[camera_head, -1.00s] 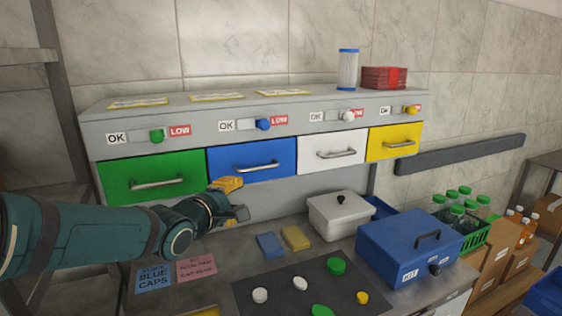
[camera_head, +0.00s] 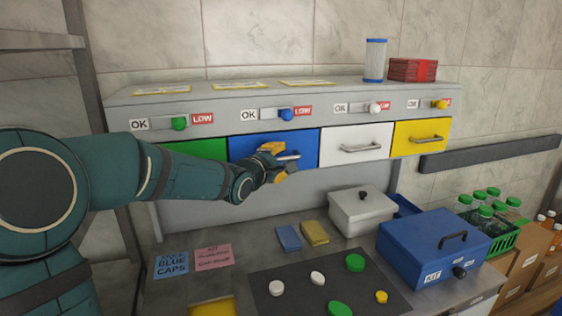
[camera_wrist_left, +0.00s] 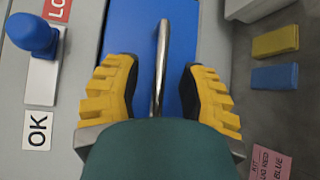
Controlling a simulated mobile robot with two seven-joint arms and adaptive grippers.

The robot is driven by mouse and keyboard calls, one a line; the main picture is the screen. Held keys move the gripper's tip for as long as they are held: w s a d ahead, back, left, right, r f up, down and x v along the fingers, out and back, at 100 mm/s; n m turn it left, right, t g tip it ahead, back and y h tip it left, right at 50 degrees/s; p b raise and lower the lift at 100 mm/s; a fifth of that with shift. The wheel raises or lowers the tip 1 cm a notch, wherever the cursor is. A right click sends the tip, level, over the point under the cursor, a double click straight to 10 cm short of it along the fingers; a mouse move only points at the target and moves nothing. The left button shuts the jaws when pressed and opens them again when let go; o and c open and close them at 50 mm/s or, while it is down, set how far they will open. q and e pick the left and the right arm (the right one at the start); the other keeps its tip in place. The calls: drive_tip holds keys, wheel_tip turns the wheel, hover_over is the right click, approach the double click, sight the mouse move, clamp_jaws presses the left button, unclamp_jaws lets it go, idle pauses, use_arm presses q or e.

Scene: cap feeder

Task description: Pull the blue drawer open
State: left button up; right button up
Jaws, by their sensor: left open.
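The blue drawer (camera_head: 300,143) is shut in the grey cabinet, between the green drawer and the white drawer. My left gripper (camera_head: 281,164) is in front of it and covers part of its metal bar handle. In the left wrist view the handle (camera_wrist_left: 161,60) runs between the two open yellow fingers (camera_wrist_left: 160,92), with a gap on both sides. The blue drawer front (camera_wrist_left: 136,32) shows behind it. My right gripper is not in view.
My left arm hides much of the green drawer (camera_head: 205,149). The white drawer (camera_head: 340,148) and yellow drawer (camera_head: 410,132) are shut. Below, the counter holds a white lidded box (camera_head: 348,212), a blue kit box (camera_head: 400,240), sponges and a dark mat (camera_head: 262,286) with caps.

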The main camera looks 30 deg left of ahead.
use_arm(q)
drive_tip(key=shift+w+f, duration=0.1)
drive_tip(key=shift+w, duration=0.55)
clamp_jaws()
drive_tip(key=shift+s, duration=0.1)
